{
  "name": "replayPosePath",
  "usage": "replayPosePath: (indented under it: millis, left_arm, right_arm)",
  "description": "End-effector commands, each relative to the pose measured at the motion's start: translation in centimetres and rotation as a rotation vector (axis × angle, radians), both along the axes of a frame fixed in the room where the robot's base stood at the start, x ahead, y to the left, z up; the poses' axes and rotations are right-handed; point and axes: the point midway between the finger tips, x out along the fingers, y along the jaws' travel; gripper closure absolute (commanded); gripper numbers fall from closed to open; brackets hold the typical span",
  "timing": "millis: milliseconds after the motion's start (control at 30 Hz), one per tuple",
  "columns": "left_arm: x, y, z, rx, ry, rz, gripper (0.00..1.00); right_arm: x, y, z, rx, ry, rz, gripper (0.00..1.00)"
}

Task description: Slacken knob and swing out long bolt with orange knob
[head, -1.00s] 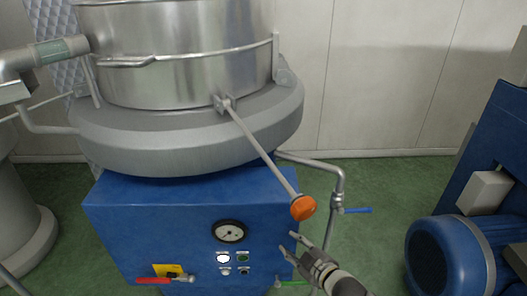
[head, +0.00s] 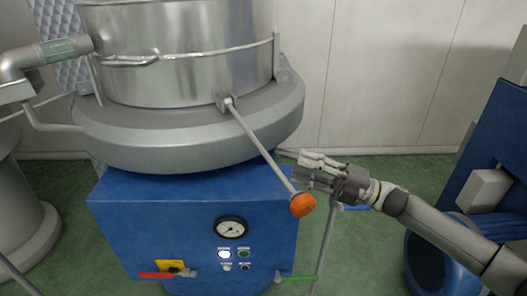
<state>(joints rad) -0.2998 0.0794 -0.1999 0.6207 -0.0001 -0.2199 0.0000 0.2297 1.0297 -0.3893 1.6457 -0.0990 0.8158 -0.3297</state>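The long bolt (head: 262,148) runs from a bracket (head: 225,103) on the steel drum down and to the right, out in front of the machine. Its orange knob (head: 302,205) is at the lower end. My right gripper (head: 302,168) comes in from the right, just above the knob and to the right of the bolt's lower part. Its fingers are spread apart with nothing seen between them. My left gripper is not in view.
The steel drum (head: 180,60) sits on a grey round rim (head: 190,145) above a blue cabinet (head: 150,220) with a gauge (head: 231,228) and buttons. A blue motor (head: 425,262) stands at right.

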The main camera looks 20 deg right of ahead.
Motion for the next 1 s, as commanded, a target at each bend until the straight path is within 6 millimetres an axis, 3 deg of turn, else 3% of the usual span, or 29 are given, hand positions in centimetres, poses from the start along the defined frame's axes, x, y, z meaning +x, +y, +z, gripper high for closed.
replayPosePath:
  millis: [167,700,1000]
  left_arm:
    - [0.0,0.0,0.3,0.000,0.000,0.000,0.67]
    - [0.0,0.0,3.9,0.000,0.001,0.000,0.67]
    - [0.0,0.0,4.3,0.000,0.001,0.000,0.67]
  right_arm:
    - [-0.2,0.0,0.7,-0.016,-0.027,0.027,0.67]
    - [4.1,7.4,3.2,-0.012,-0.024,0.026,0.67]
    - [4.8,8.7,3.2,-0.016,-0.023,0.026,0.67]
